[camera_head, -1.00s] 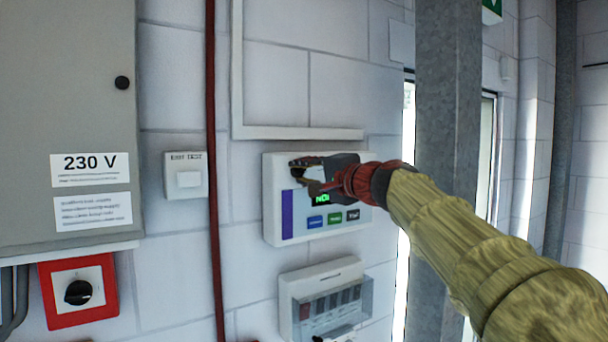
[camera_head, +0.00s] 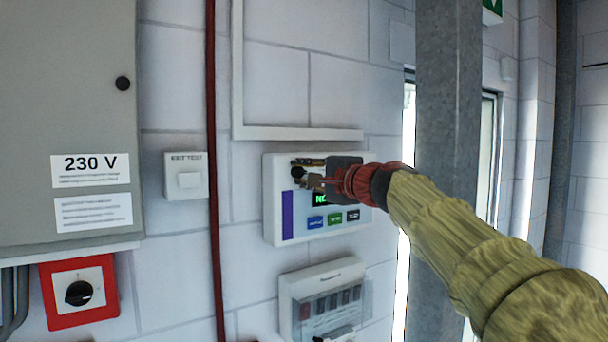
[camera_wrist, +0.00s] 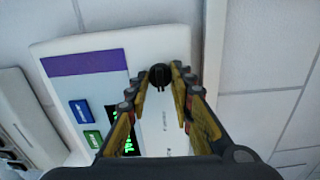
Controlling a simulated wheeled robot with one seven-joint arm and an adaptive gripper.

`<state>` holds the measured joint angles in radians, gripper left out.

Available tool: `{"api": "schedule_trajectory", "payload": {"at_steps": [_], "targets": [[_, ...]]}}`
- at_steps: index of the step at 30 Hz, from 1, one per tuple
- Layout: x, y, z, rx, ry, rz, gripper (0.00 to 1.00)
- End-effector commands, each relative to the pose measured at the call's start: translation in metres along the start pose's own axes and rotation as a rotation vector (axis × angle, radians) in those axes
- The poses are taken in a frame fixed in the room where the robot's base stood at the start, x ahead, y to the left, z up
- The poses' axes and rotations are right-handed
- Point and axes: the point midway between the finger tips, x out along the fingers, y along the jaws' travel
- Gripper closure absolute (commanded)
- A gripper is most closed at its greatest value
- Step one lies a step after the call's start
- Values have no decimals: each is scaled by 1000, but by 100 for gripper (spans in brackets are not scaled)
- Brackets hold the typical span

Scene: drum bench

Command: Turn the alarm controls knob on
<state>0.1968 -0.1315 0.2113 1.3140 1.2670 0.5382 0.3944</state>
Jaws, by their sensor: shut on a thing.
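The alarm control panel (camera_head: 273,215) is a white wall box with a purple stripe, a green-lit display and several small coloured buttons. Its black knob (camera_head: 298,172) sits at the upper left of the panel's face. In the wrist view the round knob (camera_wrist: 160,74) lies between my fingertips. My gripper (camera_head: 300,169) reaches in from the right with one finger above the knob and one below, shut on it. In the wrist view my gripper (camera_wrist: 161,78) has a finger on each side of the knob. My gripper partly covers the display.
A red-framed switch (camera_head: 79,293) with a black knob is at lower left, below a grey 230 V cabinet (camera_head: 70,120). A small white box (camera_head: 186,177) and a red pipe (camera_head: 213,200) are left of the panel. A breaker box (camera_head: 325,290) hangs below. A grey post (camera_head: 448,120) stands at right.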

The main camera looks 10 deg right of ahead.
Motion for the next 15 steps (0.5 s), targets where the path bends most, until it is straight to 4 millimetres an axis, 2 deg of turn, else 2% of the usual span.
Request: {"api": "schedule_trajectory", "payload": {"at_steps": [9,15], "targets": [[0,1,0,0,1,1,60],[0,0,0,0,0,1,59]]}}
